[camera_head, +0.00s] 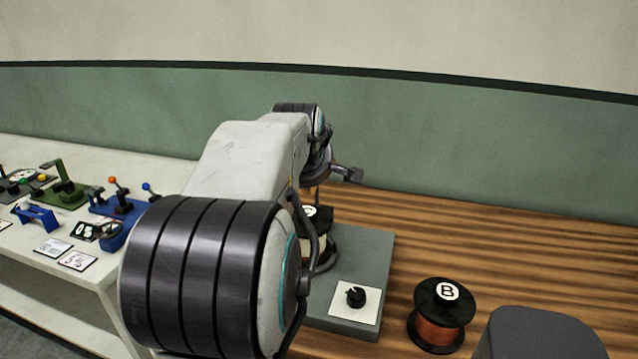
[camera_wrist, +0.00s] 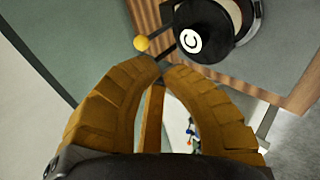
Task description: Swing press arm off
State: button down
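In the wrist view, a dark thin arm with a yellow ball knob (camera_wrist: 141,44) on its end reaches to the black top of a spool marked C (camera_wrist: 205,30). I take this thin arm to be the press arm. My gripper's brown fingers (camera_wrist: 164,68) curve toward each other, their tips close together just short of the knob. The knob is beside the tips, not between them. I cannot tell whether the tips meet. In the head view, my own arm hides the gripper and most of the spool (camera_head: 318,212) on its grey base (camera_head: 375,245).
A black knob (camera_head: 355,296) on a white plate sits at the base's front. A spool marked B (camera_head: 440,320) with copper-coloured winding stands to the right on the wooden bench (camera_head: 510,240). A white table (camera_head: 150,180) at left holds several small levers and cards.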

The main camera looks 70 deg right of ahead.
jog(key=p+x, duration=0.2)
jog(key=x, duration=0.1)
jog(key=p+x, duration=0.2)
jog(key=x, duration=0.2)
jog(key=r+p+x, duration=0.1)
jog(key=p+x, duration=0.1)
jog(key=x, duration=0.2)
jog(key=shift+d+f, duration=0.1)
jog(key=shift+d, duration=0.4)
jog(key=shift+w+d+f+p, duration=0.1)
jog(key=shift+d+f+p, duration=0.1)
jog(key=shift+d+p, duration=0.3)
jog(key=shift+w+d+f+p, duration=0.2)
jog(key=shift+d+p, duration=0.2)
jog(key=shift+d, duration=0.2)
jog(key=shift+r, duration=0.15)
